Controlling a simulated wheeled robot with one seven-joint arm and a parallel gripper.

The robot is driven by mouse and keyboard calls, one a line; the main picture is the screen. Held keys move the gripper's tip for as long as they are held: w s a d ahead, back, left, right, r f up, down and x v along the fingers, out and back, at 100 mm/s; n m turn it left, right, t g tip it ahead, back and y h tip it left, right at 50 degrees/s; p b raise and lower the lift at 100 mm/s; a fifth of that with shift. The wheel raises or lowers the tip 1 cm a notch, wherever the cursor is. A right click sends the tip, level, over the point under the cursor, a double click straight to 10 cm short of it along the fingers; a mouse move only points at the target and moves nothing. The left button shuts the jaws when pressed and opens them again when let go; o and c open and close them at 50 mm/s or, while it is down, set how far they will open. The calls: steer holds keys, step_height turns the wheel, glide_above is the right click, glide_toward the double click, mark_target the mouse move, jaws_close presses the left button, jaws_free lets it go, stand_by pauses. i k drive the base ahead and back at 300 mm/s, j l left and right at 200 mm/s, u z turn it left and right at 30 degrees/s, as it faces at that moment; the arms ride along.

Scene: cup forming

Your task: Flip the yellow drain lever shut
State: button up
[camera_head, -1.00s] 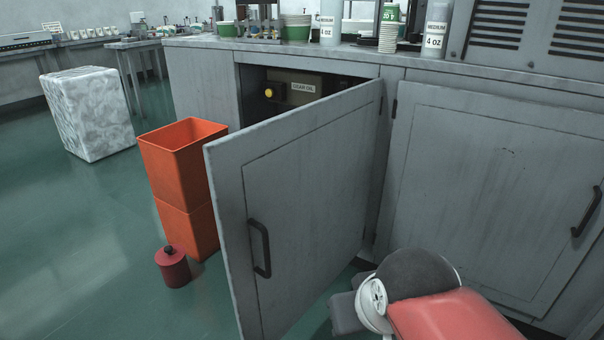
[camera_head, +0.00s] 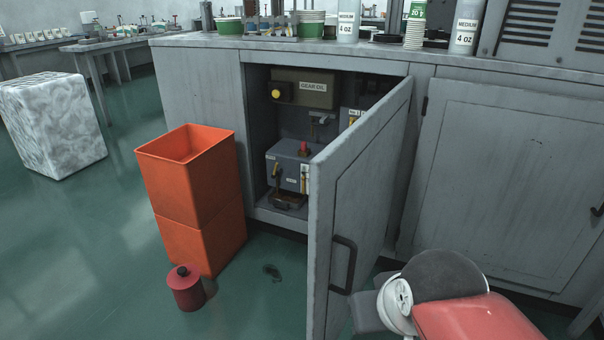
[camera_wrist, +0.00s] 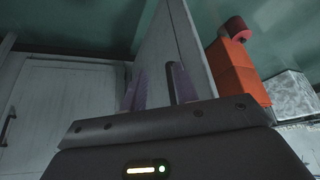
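In the head view the cabinet door (camera_head: 360,190) stands open, with a black handle (camera_head: 343,265) on its face. Inside is a grey box (camera_head: 290,160) with a red knob on top. A small, dull yellow lever (camera_head: 277,172) is on its front, apparently upright, above a dark tray (camera_head: 288,200). It is small and its exact setting is unclear. My gripper (camera_wrist: 158,88) shows in the wrist view with two purplish fingers apart, close to the door (camera_wrist: 170,40) and its dark handle; contact cannot be told. My gripper's fingers do not show in the head view.
An orange bin (camera_head: 195,200) stands left of the cabinet opening, with a red can (camera_head: 185,288) in front. A dark patch (camera_head: 271,270) lies on the floor. A GEAR OIL tank (camera_head: 305,88) with a yellow knob (camera_head: 281,92) sits above the box.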

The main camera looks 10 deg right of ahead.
mark_target(275, 169)
steer(key=i+j+u, duration=0.4)
steer(key=j+u, duration=0.15)
steer(key=i+j+u, duration=0.25)
steer(key=i+j, duration=0.35)
steer(key=i+z, duration=0.65)
steer(key=i+l, duration=0.35)
steer(key=i, duration=0.1)
